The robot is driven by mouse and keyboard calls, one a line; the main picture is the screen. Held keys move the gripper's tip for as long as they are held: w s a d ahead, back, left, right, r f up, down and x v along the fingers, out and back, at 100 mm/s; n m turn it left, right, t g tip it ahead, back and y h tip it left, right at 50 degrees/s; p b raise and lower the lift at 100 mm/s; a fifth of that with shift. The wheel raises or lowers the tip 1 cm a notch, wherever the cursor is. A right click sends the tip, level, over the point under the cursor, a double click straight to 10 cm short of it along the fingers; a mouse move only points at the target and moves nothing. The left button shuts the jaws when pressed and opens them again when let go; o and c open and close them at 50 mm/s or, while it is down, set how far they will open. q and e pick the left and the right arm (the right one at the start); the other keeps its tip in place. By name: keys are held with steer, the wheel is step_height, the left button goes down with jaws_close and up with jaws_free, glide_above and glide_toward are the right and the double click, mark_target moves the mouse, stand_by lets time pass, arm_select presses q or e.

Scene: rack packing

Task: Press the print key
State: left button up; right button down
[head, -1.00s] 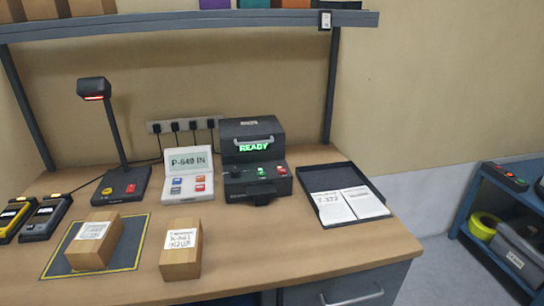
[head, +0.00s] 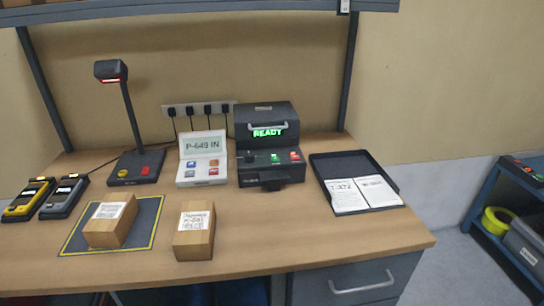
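A dark grey printer-like machine (head: 268,178) stands at the back of the wooden bench, with a lit green READY display (head: 267,132) and a handle above it. Its front panel has a black knob (head: 249,157), a green key (head: 275,157) and a red key (head: 295,156). To its left is a white terminal (head: 202,158) whose screen reads P-649 IN, with several small coloured keys below. The key labels are too small to read, so I cannot tell which one is the print key. Neither of my grippers is in view.
Two cardboard boxes stand near the front, one on a dark mat (head: 148,243) with a yellow border, the other box (head: 194,230) beside it. A scanner stand (head: 135,168), handheld devices (head: 62,198) and a black tray (head: 340,163) flank the machines. Bench space before the printer is clear.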

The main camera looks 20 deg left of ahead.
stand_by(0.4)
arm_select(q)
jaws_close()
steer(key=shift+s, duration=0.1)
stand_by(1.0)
